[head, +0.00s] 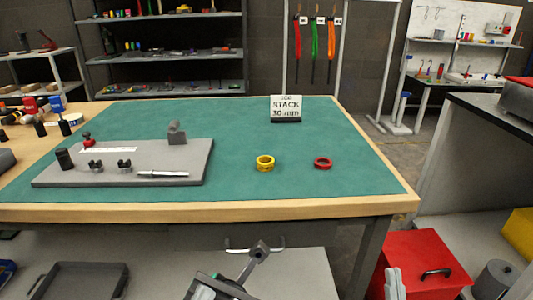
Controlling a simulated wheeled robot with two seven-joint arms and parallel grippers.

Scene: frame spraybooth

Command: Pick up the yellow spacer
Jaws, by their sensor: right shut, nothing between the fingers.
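The yellow spacer (265,163) is a thick ring lying flat on the green mat of the workbench (235,136), right of the grey fixture plate. A thinner red ring (323,163) lies to its right, apart from it. My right gripper (393,281) is low at the bottom edge, in front of the bench and below its top. Its pale fingers are together and hold nothing. My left gripper (259,250) seems to be the dark, tilted part at the bottom middle, also below the bench top. Its fingers are not clear. Neither gripper touches the spacer.
The grey fixture plate (190,168) with small fittings and a silver pin covers the left of the mat. A sign reading STACK 30 mm (286,107) stands behind the rings. The wooden front edge (225,211) lies before them. The mat around the rings is clear.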

